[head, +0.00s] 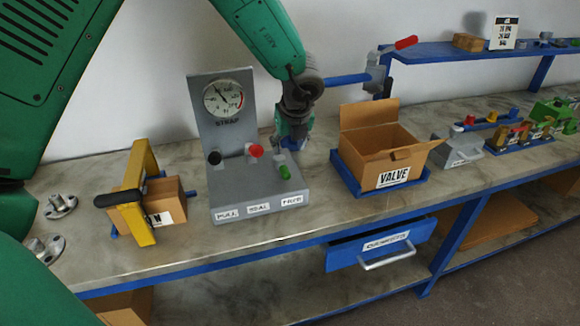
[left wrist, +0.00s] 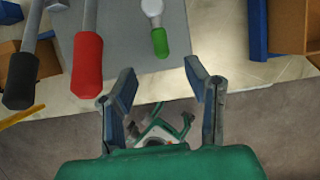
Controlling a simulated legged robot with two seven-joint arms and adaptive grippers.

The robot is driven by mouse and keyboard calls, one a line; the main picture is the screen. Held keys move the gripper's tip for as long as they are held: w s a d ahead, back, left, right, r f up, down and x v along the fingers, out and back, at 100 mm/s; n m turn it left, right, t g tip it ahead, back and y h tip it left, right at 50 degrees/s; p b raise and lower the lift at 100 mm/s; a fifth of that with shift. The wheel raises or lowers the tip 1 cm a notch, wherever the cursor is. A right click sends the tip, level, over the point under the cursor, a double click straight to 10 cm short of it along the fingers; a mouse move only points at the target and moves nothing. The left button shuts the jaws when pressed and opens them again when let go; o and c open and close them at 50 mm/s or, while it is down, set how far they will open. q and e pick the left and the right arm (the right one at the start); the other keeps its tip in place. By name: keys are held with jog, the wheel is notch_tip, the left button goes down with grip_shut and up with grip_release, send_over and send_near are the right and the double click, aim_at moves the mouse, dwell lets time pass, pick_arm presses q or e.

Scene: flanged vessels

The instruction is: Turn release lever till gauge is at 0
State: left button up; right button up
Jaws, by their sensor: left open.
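The grey strap unit (head: 259,203) stands on the bench with a round gauge (head: 229,98) on its upright panel. The gauge's needle seems to point up and left; its reading is too small to tell. Three levers have black (head: 214,157), red (head: 256,151) and green (head: 284,172) grips, above labels that seem to read PULL, SEAL and FREE. My left gripper (head: 290,140) is behind the green grip in the head view. In the left wrist view its open fingers (left wrist: 160,68) hold nothing; the green grip (left wrist: 159,42) lies just beyond them, apart. My right gripper is out of view.
A yellow frame (head: 142,190) with a cardboard box stands left of the unit. An open VALVE carton (head: 382,145) in a blue tray stands to the right. A red-handled clamp (head: 388,62) is behind the carton. Metal flanges (head: 60,205) lie far left.

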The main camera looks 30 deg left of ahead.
aim_at(287, 169)
pick_arm(q)
jog(key=f, duration=0.1)
jog(key=a+f, duration=0.1)
jog(key=f, duration=0.1)
jog(key=a+f, duration=0.1)
jog(key=shift+f+p, duration=0.25)
jog(key=shift+p, duration=0.05)
jog(key=f, duration=0.1)
jog(key=w+f, duration=0.1)
jog(key=f, duration=0.1)
jog(key=w+d+f, duration=0.1)
jog(key=f, duration=0.1)
jog(key=shift+w+p, duration=0.1)
jog(key=shift+p, duration=0.25)
jog(key=shift+a+f, duration=0.2)
jog(key=shift+f, duration=0.05)
jog(key=shift+a+f, duration=0.35)
jog(key=shift+a, duration=0.4)
jog(key=shift+a+f, duration=0.25)
jog(key=shift+a, duration=0.3)
jog(key=c, duration=0.3)
jog(key=shift+w+d, duration=0.15)
jog(key=shift+d, duration=0.05)
grip_shut()
jog(key=shift+w+d, duration=0.15)
jog(key=shift+d, duration=0.35)
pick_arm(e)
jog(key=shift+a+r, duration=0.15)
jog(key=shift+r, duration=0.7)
